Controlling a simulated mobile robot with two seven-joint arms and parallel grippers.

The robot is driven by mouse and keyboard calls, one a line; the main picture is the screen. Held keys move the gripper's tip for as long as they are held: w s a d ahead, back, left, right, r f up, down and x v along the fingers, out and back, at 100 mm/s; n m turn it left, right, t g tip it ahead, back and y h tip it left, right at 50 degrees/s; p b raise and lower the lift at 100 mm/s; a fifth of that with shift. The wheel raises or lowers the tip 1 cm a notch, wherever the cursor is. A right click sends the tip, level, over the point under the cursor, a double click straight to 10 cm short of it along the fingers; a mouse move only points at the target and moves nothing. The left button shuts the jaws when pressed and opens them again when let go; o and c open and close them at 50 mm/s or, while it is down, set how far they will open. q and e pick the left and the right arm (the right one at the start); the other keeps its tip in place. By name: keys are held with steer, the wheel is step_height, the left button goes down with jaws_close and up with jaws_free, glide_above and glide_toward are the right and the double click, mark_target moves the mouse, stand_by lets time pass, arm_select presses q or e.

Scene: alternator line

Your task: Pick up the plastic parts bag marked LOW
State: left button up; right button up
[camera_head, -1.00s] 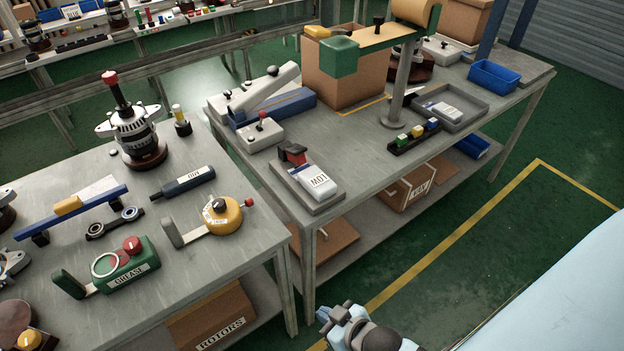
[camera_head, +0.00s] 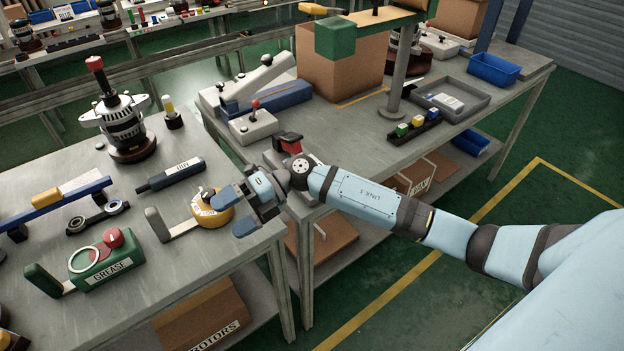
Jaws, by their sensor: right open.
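The bag marked LOW is hidden now behind my right arm. A second earlier it lay on a grey stand at the near corner of the right table (camera_head: 345,150), its label upside down to me. The red and black part (camera_head: 288,143) on that stand still shows just above my arm. My right gripper (camera_head: 236,213) is open and empty, fingers pointing left, over the near right corner of the left table (camera_head: 215,255). In the picture it overlaps the yellow tape dispenser (camera_head: 208,219); I cannot tell its height above it. My left gripper is not in view.
Another white bag (camera_head: 447,101) lies in a grey tray (camera_head: 478,104). A grey pole (camera_head: 401,75) stands behind a rack of coloured blocks (camera_head: 416,127). A grey lever box (camera_head: 253,125) stands left of the stand. A gap separates the two tables.

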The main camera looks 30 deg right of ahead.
steer(key=w+d+f+n+g+h+b, duration=0.1)
steer(key=w+d+n+h+b, duration=0.1)
steer(key=w+d+h, duration=0.5)
steer(key=m+t+h+b, duration=0.1)
steer(key=h+b, duration=0.1)
steer(key=h, duration=0.7)
glide_toward(312, 154)
steer(key=s+a+r, duration=0.2)
steer(key=s+r, duration=0.1)
steer(key=s, duration=0.2)
steer(key=f, duration=0.8)
steer(key=shift+w+a+f+p, duration=0.2)
steer(key=shift+a+p, duration=0.1)
steer(key=shift+p, duration=0.1)
step_height(312, 154, down, 5)
steer(key=shift+w+d+f+p, duration=0.1)
steer(key=shift+p, duration=0.25)
steer(key=c, duration=1.1)
